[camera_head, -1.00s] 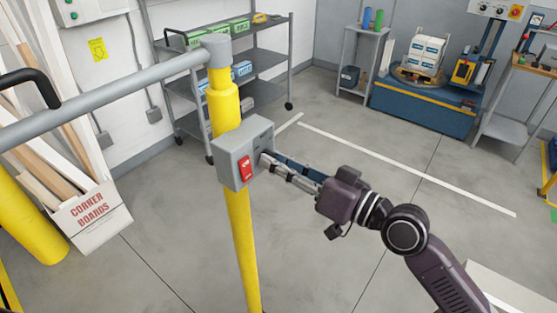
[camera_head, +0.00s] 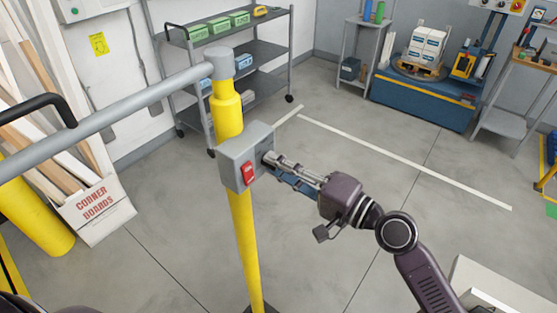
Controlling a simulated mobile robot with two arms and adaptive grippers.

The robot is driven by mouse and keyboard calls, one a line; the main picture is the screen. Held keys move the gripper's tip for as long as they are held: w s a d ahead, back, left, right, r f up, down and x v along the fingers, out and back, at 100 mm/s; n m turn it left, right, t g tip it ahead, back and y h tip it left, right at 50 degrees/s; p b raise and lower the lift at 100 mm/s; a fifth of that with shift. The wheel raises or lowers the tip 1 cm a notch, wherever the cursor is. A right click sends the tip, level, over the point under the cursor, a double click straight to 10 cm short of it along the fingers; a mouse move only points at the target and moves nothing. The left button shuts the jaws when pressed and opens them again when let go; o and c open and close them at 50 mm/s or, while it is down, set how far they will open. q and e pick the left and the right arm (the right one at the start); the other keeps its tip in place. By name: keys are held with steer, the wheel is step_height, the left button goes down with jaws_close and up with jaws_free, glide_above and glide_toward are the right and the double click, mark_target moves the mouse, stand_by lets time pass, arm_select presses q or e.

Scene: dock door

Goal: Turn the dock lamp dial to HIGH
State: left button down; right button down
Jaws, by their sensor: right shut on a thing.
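A grey control box (camera_head: 240,150) is mounted on a yellow post (camera_head: 241,225). A red rocker switch (camera_head: 249,174) is on its front face. My right gripper (camera_head: 270,160) reaches in from the right and is shut on a small dark knob, seemingly the lamp dial, on the box's right-hand face. The fingers hide most of the knob, so its markings and setting cannot be read. My left gripper does not show.
A grey rail (camera_head: 110,108) runs from the post's top to the left. A corner boards box (camera_head: 92,211) stands at left. A grey shelf rack (camera_head: 265,52) and a blue pallet machine (camera_head: 420,100) stand behind. The floor (camera_head: 370,195) between is clear.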

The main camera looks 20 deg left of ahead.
steer(key=shift+r+m+p, duration=0.1)
steer(key=shift+m+p, duration=1.55)
steer(key=shift+m, duration=1.35)
steer(key=c, duration=1.7)
jaws_free()
steer(key=shift+d, duration=0.1)
steer(key=v, duration=1.1)
steer(key=shift+s+d, duration=0.1)
steer(key=shift+d, duration=0.3)
